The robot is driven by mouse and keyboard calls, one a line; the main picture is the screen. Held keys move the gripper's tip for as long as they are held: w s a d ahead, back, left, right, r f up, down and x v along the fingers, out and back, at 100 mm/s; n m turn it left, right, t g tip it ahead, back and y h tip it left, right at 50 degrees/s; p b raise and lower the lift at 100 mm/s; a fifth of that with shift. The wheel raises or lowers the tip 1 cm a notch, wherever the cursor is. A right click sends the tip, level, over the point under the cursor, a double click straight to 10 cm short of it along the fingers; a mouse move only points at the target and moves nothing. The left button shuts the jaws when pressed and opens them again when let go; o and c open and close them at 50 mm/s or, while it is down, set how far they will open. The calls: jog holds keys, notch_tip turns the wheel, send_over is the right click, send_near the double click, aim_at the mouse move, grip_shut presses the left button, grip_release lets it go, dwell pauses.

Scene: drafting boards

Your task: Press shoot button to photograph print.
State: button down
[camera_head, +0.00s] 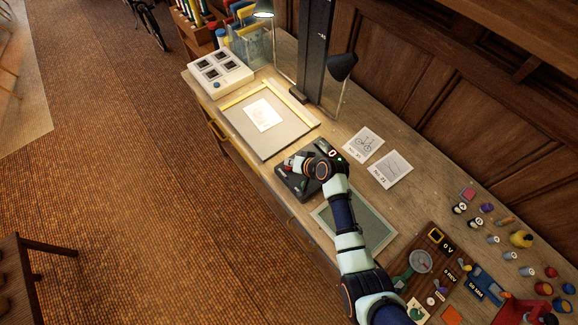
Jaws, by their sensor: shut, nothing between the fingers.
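A dark control box (283,187) lies on the bench, with a small lit red display and a green light (340,158) at its far right end. My gripper (291,163) is shut and empty, low over the left part of this box. My gripper and wrist cover much of the box, so I cannot tell which button is the shoot button or whether the fingers touch it. A white print (263,114) lies on the grey copy board (287,135) to the upper left. A dark column (314,50) stands behind the board.
A dark lamp (343,67) stands right of the column. A white box with dark square panels (219,74) sits left of the board. Two picture cards (364,142) (391,169) lie right of my wrist. A green mat (372,222) lies under my arm. Several small items crowd the lower right.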

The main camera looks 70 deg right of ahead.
aim_at(290, 168)
jog(key=shift+f, duration=0.35)
jog(key=shift+f+b, duration=0.5)
jog(key=shift+b, duration=0.1)
dwell(0.4)
jog(key=shift+r, duration=0.1)
jog(key=shift+r+p, duration=0.8)
jog(key=shift+p, duration=0.15)
jog(key=shift+r, duration=0.1)
notch_tip(290, 168, up, 5)
jog(key=p, duration=0.4)
jog(key=shift+p, duration=0.35)
dwell(0.3)
